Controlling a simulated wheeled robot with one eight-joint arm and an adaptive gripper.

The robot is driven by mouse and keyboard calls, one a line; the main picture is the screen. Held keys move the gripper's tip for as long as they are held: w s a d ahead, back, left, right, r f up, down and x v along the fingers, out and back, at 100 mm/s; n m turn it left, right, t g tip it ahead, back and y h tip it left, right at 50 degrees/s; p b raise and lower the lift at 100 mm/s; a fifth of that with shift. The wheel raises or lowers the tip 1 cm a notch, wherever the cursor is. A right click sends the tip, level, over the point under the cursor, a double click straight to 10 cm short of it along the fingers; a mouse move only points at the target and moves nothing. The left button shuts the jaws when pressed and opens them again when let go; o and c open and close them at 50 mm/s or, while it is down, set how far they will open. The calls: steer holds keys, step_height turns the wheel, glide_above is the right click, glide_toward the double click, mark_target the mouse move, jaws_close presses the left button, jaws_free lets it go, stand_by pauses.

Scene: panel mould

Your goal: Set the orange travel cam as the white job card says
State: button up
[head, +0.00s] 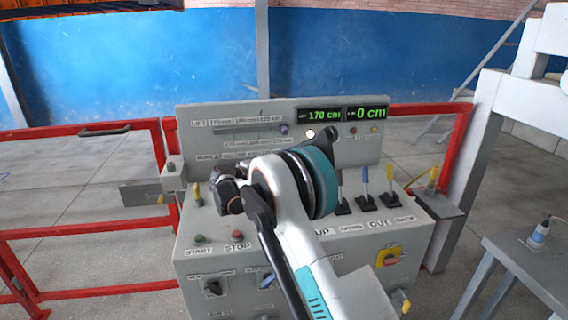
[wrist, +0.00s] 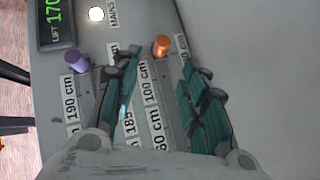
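The orange travel cam (wrist: 161,45) shows in the wrist view as a small orange knob at a rail beside white centimetre labels. Its nearest label appears to read 100 cm. My gripper (wrist: 160,72) is open, with its two teal-padded fingers apart. The cam appears between and just beyond the fingertips, with nothing seen held. I cannot tell the depth between them. In the head view my arm covers the lower part of the panel, and the orange cam is not discernible there. I cannot make out a white job card in either view.
A purple cam (wrist: 77,60) sits on the neighbouring lift rail, also seen in the head view (head: 283,129). The display (head: 323,115) reads 170 cm and 0 cm. Several levers (head: 365,190) stand right of my arm. Red railings (head: 85,131) flank the console (head: 200,265).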

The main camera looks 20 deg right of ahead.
steer(key=b+x, duration=0.2)
steer(key=x, duration=1.2)
steer(key=shift+w+a+f+b, duration=0.1)
steer(key=shift+w+f+b, duration=0.1)
steer(key=shift+b, duration=0.2)
